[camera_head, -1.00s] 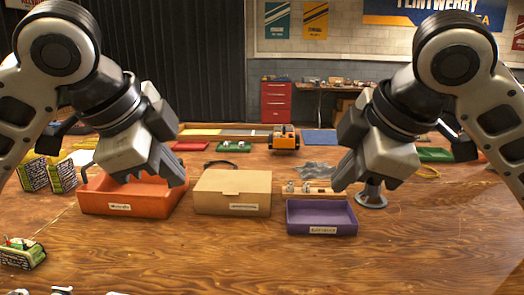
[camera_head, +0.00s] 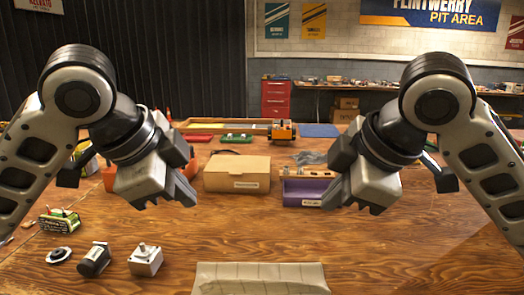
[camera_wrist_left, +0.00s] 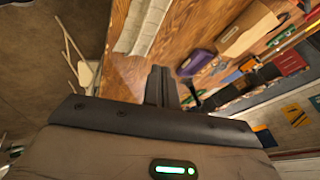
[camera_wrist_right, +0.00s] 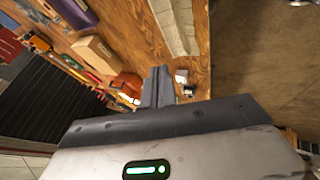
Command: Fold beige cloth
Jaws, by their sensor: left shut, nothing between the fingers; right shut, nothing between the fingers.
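The beige cloth (camera_head: 262,278) lies on the wooden table at the bottom edge of the head view, with its near part cut off. Faint crease lines cross it. It also shows at the top of the left wrist view (camera_wrist_left: 143,25) and of the right wrist view (camera_wrist_right: 174,25). My left gripper (camera_head: 184,200) is shut and empty, above the table to the left of the cloth and farther back. My right gripper (camera_head: 340,203) is shut and empty, above the table to the right of the cloth and farther back. Neither touches the cloth.
A closed cardboard box (camera_head: 237,173), a purple bin (camera_head: 302,192) and an orange bin (camera_head: 109,178) stand farther back. The table's middle is clear.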

